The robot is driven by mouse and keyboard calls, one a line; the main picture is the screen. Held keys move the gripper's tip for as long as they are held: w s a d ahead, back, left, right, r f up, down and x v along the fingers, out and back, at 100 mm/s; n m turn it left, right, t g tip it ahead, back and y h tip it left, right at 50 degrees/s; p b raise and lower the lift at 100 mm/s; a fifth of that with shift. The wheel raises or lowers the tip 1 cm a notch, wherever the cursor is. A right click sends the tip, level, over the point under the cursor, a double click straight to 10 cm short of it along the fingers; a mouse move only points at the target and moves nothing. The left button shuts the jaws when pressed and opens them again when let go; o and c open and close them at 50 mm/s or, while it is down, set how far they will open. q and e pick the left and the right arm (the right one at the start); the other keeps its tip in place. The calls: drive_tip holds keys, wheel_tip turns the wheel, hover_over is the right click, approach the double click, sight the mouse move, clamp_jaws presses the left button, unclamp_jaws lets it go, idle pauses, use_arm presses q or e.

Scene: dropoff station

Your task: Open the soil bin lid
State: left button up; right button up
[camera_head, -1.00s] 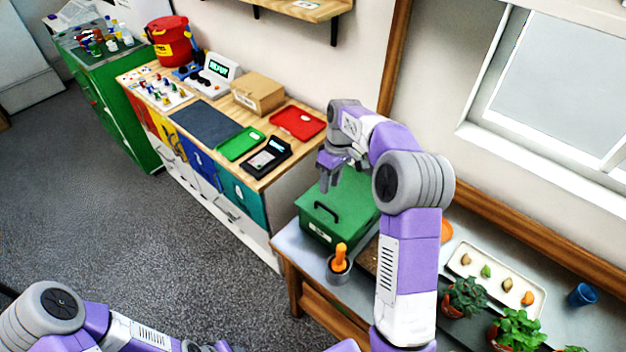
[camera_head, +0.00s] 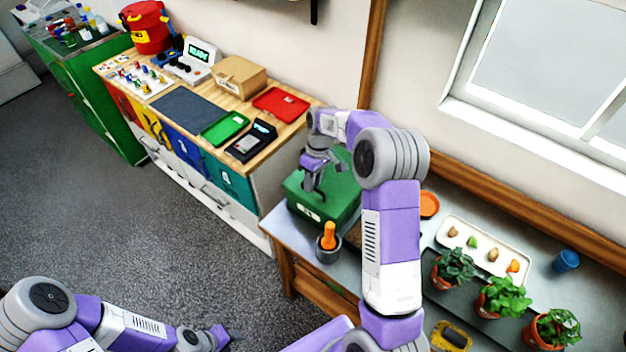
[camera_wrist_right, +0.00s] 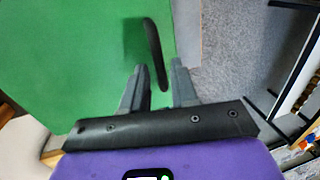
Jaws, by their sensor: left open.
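The green soil bin (camera_head: 319,205) stands on the far left end of the grey bench, its lid closed. The bin's green lid (camera_wrist_right: 60,50) and its black bar handle (camera_wrist_right: 153,50) show in the right wrist view. My right gripper (camera_head: 313,186) is over the lid at the handle, and hides much of it in the head view. In the wrist view the right gripper (camera_wrist_right: 160,72) has its fingers apart, one on each side of the handle's near end. Contact cannot be told. My left gripper (camera_head: 216,338) is low at the bottom edge, open and away from the bin.
A grey pot with an orange-handled tool (camera_head: 328,237) stands just in front of the bin. A white seed tray (camera_head: 485,249), potted plants (camera_head: 502,298) and a blue cup (camera_head: 566,261) are to the right. A wooden-topped cabinet (camera_head: 255,155) stands behind left.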

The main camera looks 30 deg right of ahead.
clamp_jaws()
use_arm(q)
drive_tip(key=shift+r, duration=0.1)
use_arm(e)
drive_tip(key=shift+r, duration=0.1)
